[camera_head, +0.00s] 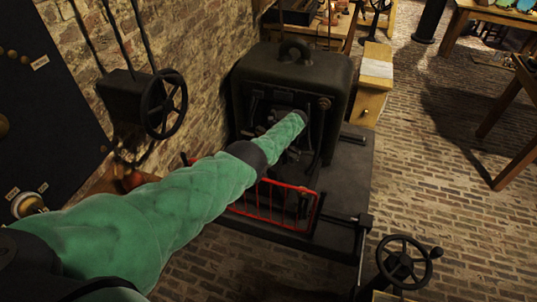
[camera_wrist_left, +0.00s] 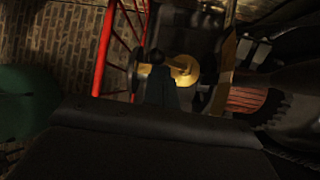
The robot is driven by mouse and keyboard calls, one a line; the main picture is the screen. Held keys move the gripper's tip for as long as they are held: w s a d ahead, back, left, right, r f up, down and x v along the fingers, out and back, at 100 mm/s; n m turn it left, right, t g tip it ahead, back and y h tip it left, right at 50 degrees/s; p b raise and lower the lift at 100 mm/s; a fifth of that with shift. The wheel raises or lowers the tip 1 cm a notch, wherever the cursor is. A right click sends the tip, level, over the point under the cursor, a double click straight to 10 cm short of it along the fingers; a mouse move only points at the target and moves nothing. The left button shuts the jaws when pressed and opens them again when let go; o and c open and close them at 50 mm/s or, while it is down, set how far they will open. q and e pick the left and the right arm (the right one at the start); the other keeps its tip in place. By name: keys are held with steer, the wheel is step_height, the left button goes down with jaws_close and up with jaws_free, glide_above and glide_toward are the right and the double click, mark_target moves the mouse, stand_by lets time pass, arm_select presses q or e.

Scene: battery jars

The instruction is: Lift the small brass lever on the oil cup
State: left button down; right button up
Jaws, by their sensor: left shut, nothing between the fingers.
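My left arm reaches into the dark machine (camera_head: 330,85) in the head view, and its hand is largely hidden among the machine's parts. In the left wrist view my left gripper (camera_wrist_left: 162,88) is shut and empty, its narrow fingertips close to a round brass part (camera_wrist_left: 184,69). A small black knob (camera_wrist_left: 153,57) shows right at the fingertips, beside the brass part; I cannot tell whether they touch. The brass part seems to belong to the oil cup, but its lever cannot be clearly made out. My right gripper is not in view.
A red guard rail (camera_head: 275,201) stands in front of the machine, under my arm; it also shows in the left wrist view (camera_wrist_left: 104,45). A handwheel (camera_head: 163,104) is on the brick wall at left. Another handwheel (camera_head: 404,262) stands at lower right.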

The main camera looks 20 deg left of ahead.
arm_select(q)
steer(key=shift+a, duration=0.1)
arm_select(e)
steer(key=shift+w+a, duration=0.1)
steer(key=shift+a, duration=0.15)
arm_select(q)
steer(key=shift+w, duration=0.1)
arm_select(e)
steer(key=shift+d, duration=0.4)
arm_select(q)
steer(key=shift+r, duration=0.15)
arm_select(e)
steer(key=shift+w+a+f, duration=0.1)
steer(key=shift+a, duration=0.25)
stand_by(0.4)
arm_select(q)
steer(key=shift+w, duration=0.1)
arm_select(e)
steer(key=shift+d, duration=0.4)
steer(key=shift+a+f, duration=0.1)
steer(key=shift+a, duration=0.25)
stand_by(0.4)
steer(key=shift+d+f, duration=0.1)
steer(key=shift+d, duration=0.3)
arm_select(q)
steer(key=shift+w, duration=0.1)
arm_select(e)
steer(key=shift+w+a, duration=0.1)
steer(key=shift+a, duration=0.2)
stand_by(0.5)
